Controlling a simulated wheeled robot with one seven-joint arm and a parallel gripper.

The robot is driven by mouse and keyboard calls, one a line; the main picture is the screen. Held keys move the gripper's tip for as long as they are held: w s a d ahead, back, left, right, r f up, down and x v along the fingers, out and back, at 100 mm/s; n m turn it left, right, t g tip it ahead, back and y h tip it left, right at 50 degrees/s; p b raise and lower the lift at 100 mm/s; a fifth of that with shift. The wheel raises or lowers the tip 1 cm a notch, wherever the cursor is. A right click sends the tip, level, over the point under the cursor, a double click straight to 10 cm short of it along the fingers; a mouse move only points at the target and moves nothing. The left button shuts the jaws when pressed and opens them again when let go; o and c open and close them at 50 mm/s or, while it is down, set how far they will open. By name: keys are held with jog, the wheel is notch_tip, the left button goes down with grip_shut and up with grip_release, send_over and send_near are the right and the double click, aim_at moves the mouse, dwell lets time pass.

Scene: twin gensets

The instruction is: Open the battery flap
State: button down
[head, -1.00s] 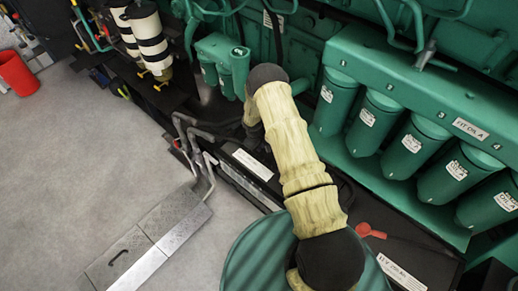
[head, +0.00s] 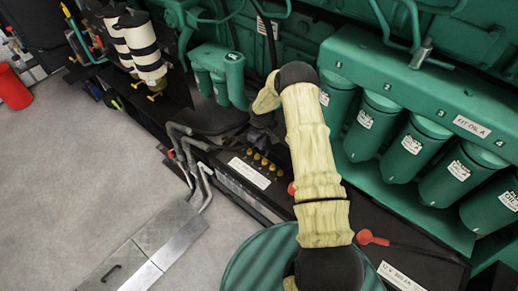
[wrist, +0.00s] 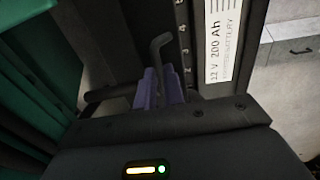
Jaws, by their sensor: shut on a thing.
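The battery (head: 235,190) is a long black box with a white label (head: 248,172), low beside the green engine. A row of yellow caps (head: 262,164) shows uncovered along its top. My gripper (head: 262,130) is above the caps, partly hidden by my arm. In the wrist view its purple fingers (wrist: 160,88) are shut on a grey bent handle (wrist: 158,52), which I take as the battery flap's. The dark flap (wrist: 128,28) seems raised off the caps, but its outline is hard to tell. The battery label (wrist: 222,40) stands to the right.
Green oil filters (head: 405,150) line the engine at right. Grey pipes (head: 190,160) stand left of the battery, and metal floor plates (head: 150,250) lie in front. A green ribbed drum (head: 255,262) is near me. Red terminal covers (head: 370,237) show.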

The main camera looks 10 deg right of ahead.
jog(key=shift+w+d+f+b, duration=0.1)
jog(key=shift+w+d+b, duration=0.15)
jog(key=shift+d+b, duration=0.35)
jog(key=shift+w+d+f+b, duration=0.1)
jog(key=shift+w+d+b, duration=0.2)
jog(key=shift+d, duration=0.35)
jog(key=shift+d+r, duration=0.1)
jog(key=shift+s, duration=0.1)
jog(key=c, duration=1.6)
grip_release()
jog(key=shift+o, duration=0.5)
jog(key=shift+w, duration=0.25)
jog(key=shift+w+a+r, duration=0.15)
jog(key=shift+a+r, duration=0.05)
jog(key=shift+r, duration=0.4)
notch_tip(320, 180, up, 16)
jog(key=b, duration=0.3)
jog(key=shift+s+a+r, duration=0.15)
jog(key=shift+s+a, duration=0.2)
jog(key=shift+s, duration=0.05)
